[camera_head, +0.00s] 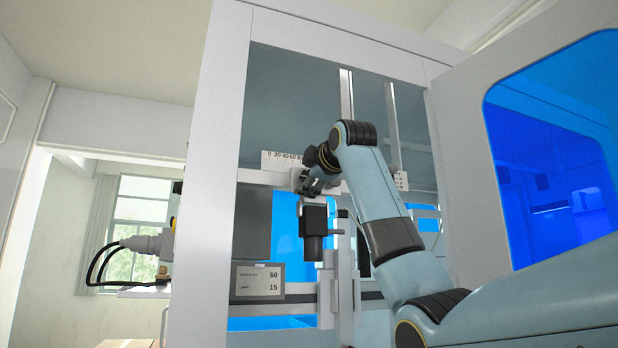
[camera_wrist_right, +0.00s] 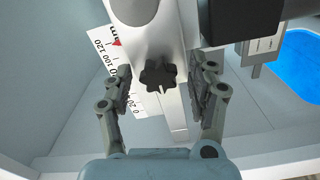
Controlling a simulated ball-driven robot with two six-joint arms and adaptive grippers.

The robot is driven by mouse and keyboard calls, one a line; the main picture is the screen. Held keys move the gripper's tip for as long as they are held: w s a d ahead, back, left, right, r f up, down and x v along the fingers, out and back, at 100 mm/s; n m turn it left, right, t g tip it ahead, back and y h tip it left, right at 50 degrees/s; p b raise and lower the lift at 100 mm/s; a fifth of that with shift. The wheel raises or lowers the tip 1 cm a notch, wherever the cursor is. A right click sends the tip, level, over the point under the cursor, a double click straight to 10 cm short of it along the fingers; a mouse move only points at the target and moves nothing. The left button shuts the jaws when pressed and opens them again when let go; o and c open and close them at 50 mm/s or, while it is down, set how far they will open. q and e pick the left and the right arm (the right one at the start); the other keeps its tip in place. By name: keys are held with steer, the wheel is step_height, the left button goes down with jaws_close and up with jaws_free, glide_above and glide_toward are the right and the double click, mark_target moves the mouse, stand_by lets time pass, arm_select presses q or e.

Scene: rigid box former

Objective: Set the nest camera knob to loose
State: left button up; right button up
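The black star-shaped knob (camera_wrist_right: 158,75) sits on a pale carriage (camera_wrist_right: 155,40) in the right wrist view. My right gripper (camera_wrist_right: 166,80) is open, with one finger on each side of the knob and a visible gap to it on both sides. In the head view the right gripper (camera_head: 313,181) is up at the rail, above a black camera (camera_head: 314,222) that hangs lens down. The knob cannot be made out there. Its pointer setting cannot be read. My left gripper is not in view.
A printed scale (camera_head: 281,160) runs along the horizontal rail; it also shows in the wrist view (camera_wrist_right: 104,48), with a red pointer. A small sign (camera_head: 258,281) reads 60 and 15. The white cabinet frame (camera_head: 212,180) and an open blue-windowed door (camera_head: 555,150) flank my right arm.

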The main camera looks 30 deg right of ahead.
steer(key=shift+s, duration=0.1)
steer(key=v, duration=1.1)
steer(key=shift+s, duration=0.4)
steer(key=shift+w+f, duration=0.1)
steer(key=shift+f, duration=0.05)
